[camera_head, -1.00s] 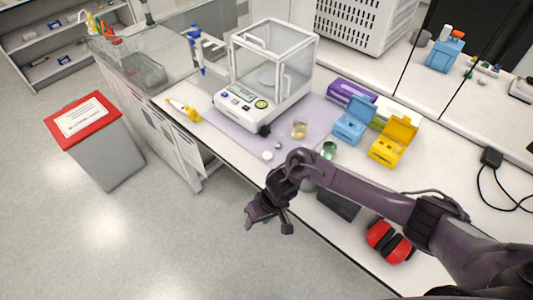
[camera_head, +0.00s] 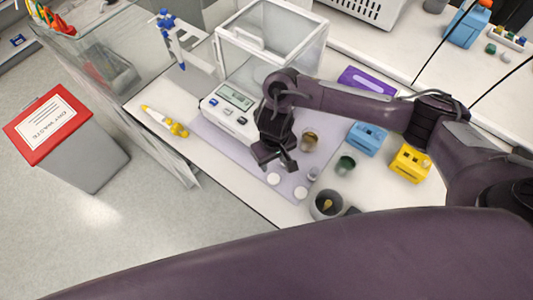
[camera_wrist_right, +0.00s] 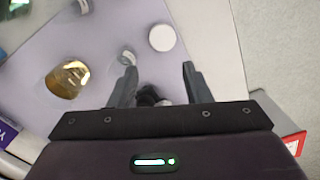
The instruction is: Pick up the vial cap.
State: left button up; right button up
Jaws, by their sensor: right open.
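Two small white round discs lie on the lilac mat (camera_head: 225,135), one left (camera_head: 273,179) and one right (camera_head: 301,192); which is the vial cap I cannot tell. My right gripper (camera_head: 282,164) is open and empty, pointing down above the mat just behind the left disc. In the right wrist view a white disc (camera_wrist_right: 162,38) lies ahead of the gap between my open fingers (camera_wrist_right: 158,70). A small grey shiny piece (camera_wrist_right: 127,57) lies by the left fingertip; the gripper hides it in the head view. My left gripper is out of view.
A balance (camera_head: 235,97) stands behind the gripper. An amber beaker (camera_head: 308,141), a small vial (camera_head: 313,173), a green jar (camera_head: 345,165) and a grey cup (camera_head: 326,204) stand to the right, with blue (camera_head: 367,138) and yellow (camera_head: 410,163) boxes beyond. A yellow tool (camera_head: 165,121) lies left.

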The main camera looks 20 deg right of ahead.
aim_at(273, 177)
jog(key=shift+w+f+b, duration=0.2)
jog(key=shift+f+b, duration=0.3)
jog(key=shift+f, duration=0.4)
jog(key=s+f, duration=0.1)
jog(key=s+f+b, duration=0.1)
jog(key=f, duration=0.1)
jog(key=shift+s+a+f, duration=0.1)
jog(key=shift+s+f, duration=0.05)
jog(key=shift+f, duration=0.15)
jog(key=shift+w+f, duration=0.2)
jog(key=shift+f, duration=0.25)
jog(key=shift+w+f, duration=0.2)
jog(key=shift+f, duration=0.25)
jog(key=shift+s, duration=0.1)
jog(key=c, duration=0.7)
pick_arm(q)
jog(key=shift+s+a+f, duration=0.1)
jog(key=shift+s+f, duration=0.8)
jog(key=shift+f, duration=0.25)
